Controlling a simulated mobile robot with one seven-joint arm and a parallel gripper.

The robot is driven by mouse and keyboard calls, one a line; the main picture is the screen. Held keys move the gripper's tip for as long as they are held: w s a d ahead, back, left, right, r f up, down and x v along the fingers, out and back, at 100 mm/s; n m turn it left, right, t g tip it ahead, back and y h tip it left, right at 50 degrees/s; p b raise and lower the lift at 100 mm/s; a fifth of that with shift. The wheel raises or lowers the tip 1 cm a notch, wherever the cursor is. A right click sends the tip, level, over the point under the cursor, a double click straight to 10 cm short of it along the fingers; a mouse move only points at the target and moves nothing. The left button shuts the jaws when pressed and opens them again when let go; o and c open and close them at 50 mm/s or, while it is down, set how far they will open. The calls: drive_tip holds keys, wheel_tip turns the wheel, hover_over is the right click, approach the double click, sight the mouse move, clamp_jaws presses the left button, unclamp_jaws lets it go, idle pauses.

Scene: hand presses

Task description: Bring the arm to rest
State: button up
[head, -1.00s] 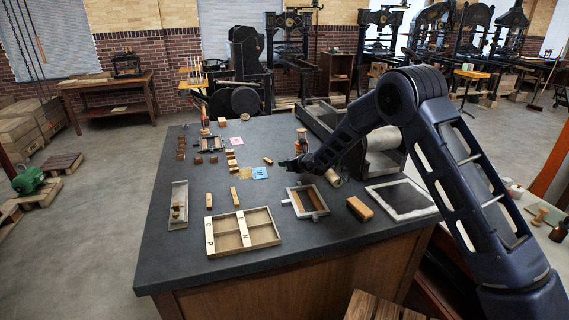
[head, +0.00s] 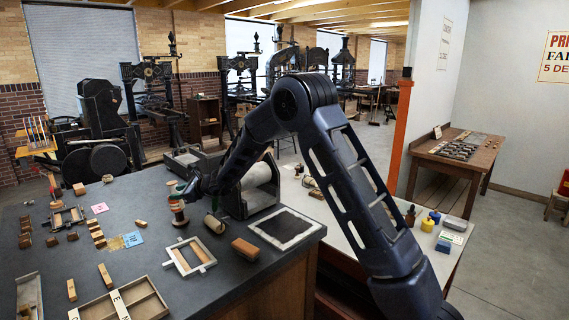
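My dark blue arm rises from the lower right of the head view, bends at a high elbow and slopes down to the left over the dark worktable (head: 215,290). My gripper (head: 180,192) is at the arm's far end, above the table and close to a brown spool-like object (head: 178,212). I cannot tell whether it touches that object. The fingers are small and dark, so their opening does not show. Nothing is clearly seen held in it.
A pale side table (head: 350,229) with small jars stands right of the worktable. Floor at the far right is open.

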drive_tip(key=s+d+r+n+g+h, duration=0.1)
drive_tip(key=s+d+r+n, duration=0.4)
drive_tip(key=d, duration=0.6)
drive_tip(key=d+r+n+h, duration=0.1)
drive_tip(key=d+r+n, duration=0.1)
drive_tip(key=d+r, duration=0.7)
drive_tip(key=s+d+r+n+g, duration=0.1)
drive_tip(key=s+d+r+n, duration=0.25)
drive_tip(key=d, duration=0.85)
drive_tip(key=s+d+f+n+t+h, duration=0.1)
drive_tip(key=s+d+n+h, duration=0.1)
drive_tip(key=s+d+h, duration=0.2)
drive_tip(key=s+d+f+n+h, duration=0.2)
drive_tip(key=s+d, duration=0.9)
drive_tip(key=d, duration=1)
drive_tip(key=s+d+f+n+t+h, duration=0.1)
drive_tip(key=s+d+n+h, duration=0.2)
drive_tip(key=d, duration=1)
drive_tip(key=s+h, duration=0.2)
drive_tip(key=s, duration=0.3)
drive_tip(key=shift+f+t+h, duration=0.15)
drive_tip(key=shift+t+h, duration=0.15)
